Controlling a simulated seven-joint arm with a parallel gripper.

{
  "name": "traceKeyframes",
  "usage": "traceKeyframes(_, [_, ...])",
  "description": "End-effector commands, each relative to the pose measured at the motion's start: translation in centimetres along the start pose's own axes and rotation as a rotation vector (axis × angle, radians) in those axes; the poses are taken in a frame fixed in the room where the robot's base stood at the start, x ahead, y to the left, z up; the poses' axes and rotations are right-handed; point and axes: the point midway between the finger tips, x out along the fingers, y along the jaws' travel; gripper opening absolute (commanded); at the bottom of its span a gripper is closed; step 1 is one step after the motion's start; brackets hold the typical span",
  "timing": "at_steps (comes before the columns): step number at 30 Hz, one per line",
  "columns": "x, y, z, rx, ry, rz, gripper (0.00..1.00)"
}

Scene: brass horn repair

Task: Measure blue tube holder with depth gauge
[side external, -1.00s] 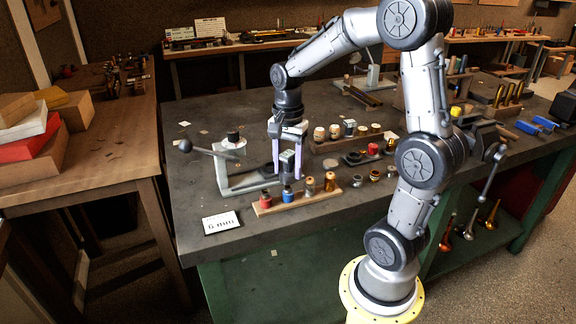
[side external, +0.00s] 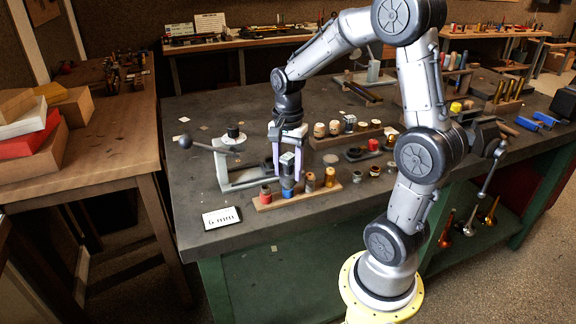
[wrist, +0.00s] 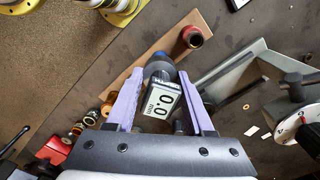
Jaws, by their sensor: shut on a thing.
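My gripper (side external: 287,172) is shut on the depth gauge (side external: 289,162), a grey block with a dark lower part, held upright over the wooden rack at the bench front. In the wrist view the depth gauge (wrist: 162,103) sits between the lilac fingers, and its display reads 0.0 mm. The blue tube holder (side external: 287,192) stands in the rack directly under the gauge. In the wrist view only a bit of blue (wrist: 183,77) shows beside the gauge's far end. I cannot tell whether the gauge touches the holder.
The wooden rack (side external: 262,208) also holds a red holder (side external: 266,193) on the left and two brass-coloured ones on the right. A grey stand with a lever (side external: 222,168) is close behind left. A "6 mm" card (side external: 222,217) lies front left. More racks stand behind right.

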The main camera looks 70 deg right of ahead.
Motion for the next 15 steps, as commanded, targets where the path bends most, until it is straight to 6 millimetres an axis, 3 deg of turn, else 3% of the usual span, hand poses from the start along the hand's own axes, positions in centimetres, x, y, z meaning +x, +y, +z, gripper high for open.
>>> traceKeyframes(15, [1.1, 0.0, 0.0, 0.0, 0.0, -0.001, 0.0])
